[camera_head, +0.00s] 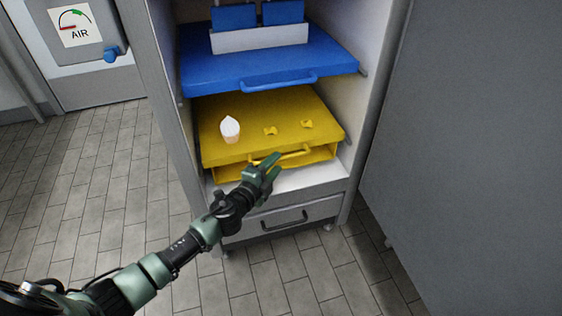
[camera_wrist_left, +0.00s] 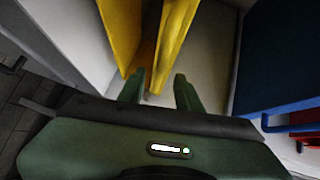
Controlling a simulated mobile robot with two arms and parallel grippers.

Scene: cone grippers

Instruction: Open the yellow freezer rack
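The yellow freezer rack (camera_head: 245,108) sits low in the cabinet, under a blue rack. A yellow handle (camera_head: 296,155) runs along its front edge. My left gripper (camera_head: 271,166) is at the handle's left part, with its fingers spread. In the left wrist view, the fingers (camera_wrist_left: 159,88) stand apart with a yellow strip (camera_wrist_left: 172,45) between them. I cannot tell whether either finger touches it. The gripper hides part of the handle and rack front. My right gripper is not in view.
A white-topped cone (camera_head: 230,129) and small yellow pieces (camera_head: 307,124) are on the yellow rack. The blue rack (camera_head: 330,63) with a blue handle is above it. A grey drawer (camera_head: 312,213) is below. A grey panel (camera_head: 470,150) stands right. Tiled floor (camera_head: 90,200) is clear at left.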

